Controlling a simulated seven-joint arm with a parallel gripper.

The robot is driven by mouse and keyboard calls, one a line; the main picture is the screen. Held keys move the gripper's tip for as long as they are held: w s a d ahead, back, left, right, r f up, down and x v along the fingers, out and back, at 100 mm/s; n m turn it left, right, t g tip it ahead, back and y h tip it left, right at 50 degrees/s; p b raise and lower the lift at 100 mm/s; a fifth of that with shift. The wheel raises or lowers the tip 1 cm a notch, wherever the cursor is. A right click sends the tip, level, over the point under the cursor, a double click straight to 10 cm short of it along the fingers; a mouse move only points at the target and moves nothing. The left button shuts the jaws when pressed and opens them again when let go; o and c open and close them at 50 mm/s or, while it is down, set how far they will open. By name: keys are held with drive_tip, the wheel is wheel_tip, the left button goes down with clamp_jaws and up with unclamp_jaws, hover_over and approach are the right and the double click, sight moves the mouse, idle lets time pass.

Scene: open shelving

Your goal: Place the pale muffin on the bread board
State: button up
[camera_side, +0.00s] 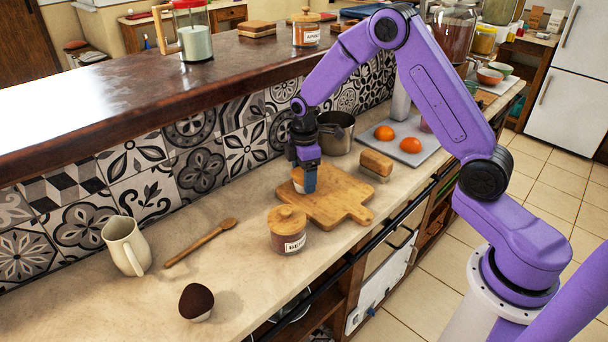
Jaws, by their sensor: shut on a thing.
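The bread board (338,207) is a wooden board with a handle, lying flat on the counter in the middle of the side view. My gripper (306,182) points down over the far left part of the board. It is shut on the pale muffin (297,175), which shows partly beside the blue finger. The finger hides part of the muffin. The muffin is at or just above the board's surface; I cannot tell whether it touches. A dark-topped muffin (196,302) stands apart on the counter at the front left.
A lidded jar (287,232) stands close in front of the board. A brush-like block (376,164) and a grey tray (413,150) with two orange fruits lie to the right. A metal pot (337,134) stands behind. A wooden spoon (200,243) and cream pitcher (125,245) are left.

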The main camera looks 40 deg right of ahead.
drive_tip(key=shift+f, duration=0.15)
drive_tip(key=o, duration=1.1)
drive_tip(key=shift+c, duration=0.2)
wheel_tip(320, 180, up, 12)
drive_tip(key=s+a+r, duration=0.2)
drive_tip(key=s+a, duration=0.2)
drive_tip(key=s, duration=0.9)
drive_tip(key=s+a+r, duration=0.2)
drive_tip(key=s+a, duration=0.2)
drive_tip(key=s, duration=0.8)
drive_tip(key=s+d+f, duration=0.1)
drive_tip(key=s+d, duration=0.2)
drive_tip(key=s, duration=0.7)
drive_tip(key=shift+d+f+m, duration=0.35)
drive_tip(key=shift+m, duration=0.05)
